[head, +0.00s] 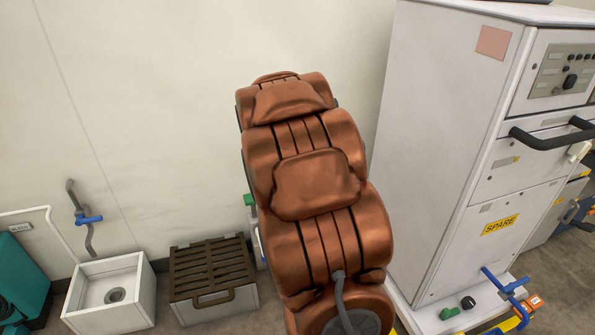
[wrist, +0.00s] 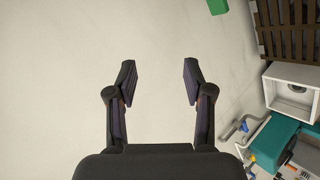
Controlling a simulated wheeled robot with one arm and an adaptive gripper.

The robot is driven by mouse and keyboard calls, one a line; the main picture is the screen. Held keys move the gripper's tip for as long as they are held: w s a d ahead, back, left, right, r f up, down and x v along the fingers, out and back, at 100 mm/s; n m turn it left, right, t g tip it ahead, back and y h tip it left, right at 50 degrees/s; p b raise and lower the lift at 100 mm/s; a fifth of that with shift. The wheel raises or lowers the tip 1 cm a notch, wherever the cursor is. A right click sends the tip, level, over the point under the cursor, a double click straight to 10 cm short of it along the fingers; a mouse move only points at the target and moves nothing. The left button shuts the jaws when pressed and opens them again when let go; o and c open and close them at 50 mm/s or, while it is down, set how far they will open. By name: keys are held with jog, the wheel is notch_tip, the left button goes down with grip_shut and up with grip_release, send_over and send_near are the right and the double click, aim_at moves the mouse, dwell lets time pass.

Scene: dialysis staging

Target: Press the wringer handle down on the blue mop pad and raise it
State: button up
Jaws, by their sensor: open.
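I cannot make out a blue mop pad in either view. A low grey box with a brown slatted top (head: 208,268) and a loop handle at its front (head: 213,299) stands on the floor by the wall; I cannot tell whether it is the wringer. The slatted top also shows at the upper right of the wrist view (wrist: 284,28). My gripper (wrist: 159,76) is open and empty, its two dark fingers apart in front of the pale wall, clear of the boxes. It does not show in the head view, where the middle is blocked.
A white open box with a drain (head: 116,294) stands left of the slatted box, below a pipe with a blue lever (head: 88,218). A teal unit (head: 20,282) is at far left. A tall white cabinet marked SPARE (head: 455,150) with black handles stands at right.

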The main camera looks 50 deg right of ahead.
jog(key=w+d+f+n+t+h+b, duration=0.2)
jog(key=d+f+n+t+b, duration=0.45)
jog(key=d+f+b, duration=0.85)
jog(key=shift+t, duration=0.25)
jog(key=shift+s+d+r+p+x, duration=0.15)
jog(key=shift+d+p+x, duration=0.15)
jog(key=shift+x, duration=1.2)
jog(key=shift+s+d+r+p+x, duration=0.2)
jog(key=shift+d+x, duration=0.1)
jog(key=shift+x, duration=1.2)
jog(key=shift+s+d+r+p+x, duration=0.15)
jog(key=shift+d+p+x, duration=0.15)
jog(key=shift+x, duration=1.2)
jog(key=shift+f, duration=0.1)
grip_shut()
